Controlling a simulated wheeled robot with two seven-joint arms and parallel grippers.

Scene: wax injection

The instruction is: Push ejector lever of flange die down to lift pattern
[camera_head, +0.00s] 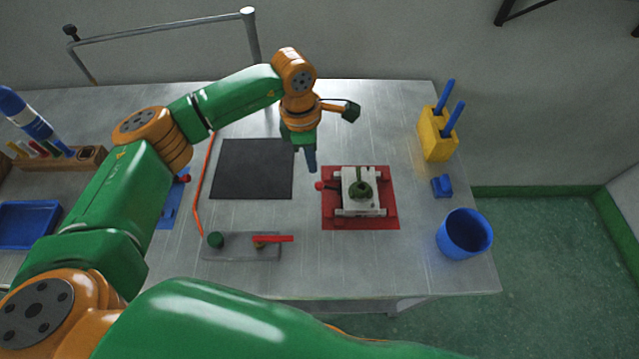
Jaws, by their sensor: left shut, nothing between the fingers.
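The flange die (348,180) is a pale block with rails on a red mat (388,221), right of the table's middle. A dark green round pattern (360,189) with a raised stem sits in it. A red knob (319,186) sticks out on the die's left side; it looks like the ejector lever's end. My left gripper (312,168) is shut and empty, pointing down just behind and slightly left of the knob. It appears apart from the knob, but the exact height gap cannot be told. My right gripper is out of view.
A dark square mat (250,170) lies left of the die. A grey plate (225,251) with a green ball and red handle is in front. A yellow holder (437,143), a small blue block (442,186) and a blue cup (464,234) stand right.

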